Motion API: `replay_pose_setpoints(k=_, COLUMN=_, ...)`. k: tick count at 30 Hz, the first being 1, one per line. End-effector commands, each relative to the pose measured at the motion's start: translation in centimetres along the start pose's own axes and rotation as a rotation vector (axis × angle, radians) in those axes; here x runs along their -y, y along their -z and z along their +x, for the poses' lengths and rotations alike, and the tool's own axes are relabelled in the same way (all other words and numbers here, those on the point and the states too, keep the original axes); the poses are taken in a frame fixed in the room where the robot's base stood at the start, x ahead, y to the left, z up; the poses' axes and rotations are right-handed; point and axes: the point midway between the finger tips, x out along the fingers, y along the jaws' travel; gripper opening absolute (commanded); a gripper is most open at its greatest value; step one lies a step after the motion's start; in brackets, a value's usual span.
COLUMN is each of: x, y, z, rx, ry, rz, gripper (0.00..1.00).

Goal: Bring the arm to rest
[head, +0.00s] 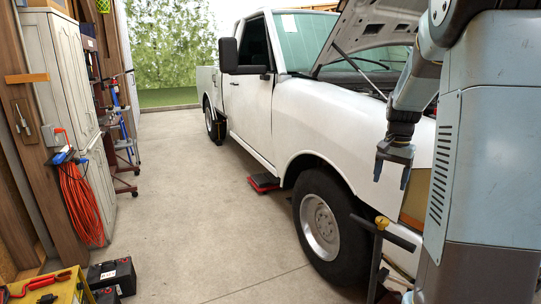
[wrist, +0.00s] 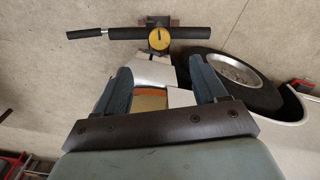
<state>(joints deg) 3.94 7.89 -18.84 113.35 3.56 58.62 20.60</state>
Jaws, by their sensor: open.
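My gripper (head: 391,172) hangs downward from my arm at the right of the head view, in front of the white pickup's (head: 325,115) front fender. In the wrist view my gripper (wrist: 163,88) shows two blue-grey fingers spread apart, with nothing held between them. Below and beyond the fingers are a black bar with a yellow round knob (wrist: 159,38) and part of my own body. The pickup's front wheel (wrist: 235,75) lies to the right of the fingers. The arm is bent, with its upper part cut off by the frame edge.
The pickup's hood is propped up close beside my arm. A red-and-black low item (head: 263,183) lies on the floor by the truck. Black batteries (head: 112,275) and a yellow case (head: 62,289) stand at lower left. Cabinets (head: 62,80) line the left wall. The floor between is clear.

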Motion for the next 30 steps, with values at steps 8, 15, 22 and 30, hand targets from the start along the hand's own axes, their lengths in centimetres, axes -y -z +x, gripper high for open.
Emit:
replay_pose_setpoints(k=8, x=0.4, y=-6.3, z=-4.2, rx=-0.069, ry=0.079, rz=-0.154, gripper=0.71)
replay_pose_setpoints(k=15, x=0.1, y=-12.4, z=-6.9, rx=-0.143, ry=0.132, rz=-0.304, gripper=0.71)
replay_pose_setpoints(k=22, x=-0.8, y=-18.1, z=-8.6, rx=-0.225, ry=0.168, rz=-0.447, gripper=0.71)
replay_pose_setpoints(k=30, x=-2.4, y=-24.6, z=-9.3, rx=-0.334, ry=0.189, rz=-0.613, gripper=0.71)
